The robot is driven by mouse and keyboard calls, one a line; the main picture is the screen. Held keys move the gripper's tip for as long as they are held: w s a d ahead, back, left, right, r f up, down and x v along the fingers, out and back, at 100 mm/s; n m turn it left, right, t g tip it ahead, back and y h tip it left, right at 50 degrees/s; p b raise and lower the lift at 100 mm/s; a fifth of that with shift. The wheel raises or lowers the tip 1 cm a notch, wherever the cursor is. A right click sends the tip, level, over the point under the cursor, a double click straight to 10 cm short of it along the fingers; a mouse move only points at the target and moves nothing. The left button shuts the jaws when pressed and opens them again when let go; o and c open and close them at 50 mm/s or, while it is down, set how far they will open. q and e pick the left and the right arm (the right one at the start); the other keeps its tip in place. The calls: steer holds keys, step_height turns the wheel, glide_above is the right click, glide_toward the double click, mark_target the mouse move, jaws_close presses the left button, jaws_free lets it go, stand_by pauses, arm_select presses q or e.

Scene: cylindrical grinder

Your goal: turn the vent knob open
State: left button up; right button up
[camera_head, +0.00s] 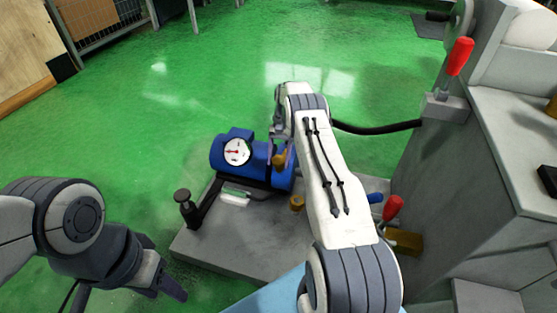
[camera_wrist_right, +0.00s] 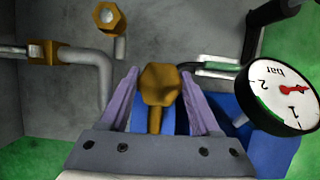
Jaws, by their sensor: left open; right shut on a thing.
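A brass knob (camera_wrist_right: 160,84) stands between the purple fingers of my right gripper (camera_wrist_right: 160,102) in the right wrist view. The gripper is shut on it. In the head view the brass knob (camera_head: 280,160) shows at the right end of a blue cylindrical body (camera_head: 215,153). My right gripper (camera_head: 279,140) is partly hidden there behind my own arm. I take this knob to be the vent knob; no label shows. How far it is turned cannot be told. My left gripper (camera_head: 152,275) is open and empty, low at the left, apart from the machine.
A round white gauge (camera_head: 237,151) with a red needle sits on the blue body; it also shows in the right wrist view (camera_wrist_right: 283,92). Another brass knob (camera_head: 296,203) stands on the grey base (camera_head: 215,250). Red-handled levers (camera_head: 460,57) are at right. Green floor is clear behind.

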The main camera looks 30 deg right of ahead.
steer(key=o, duration=1.4)
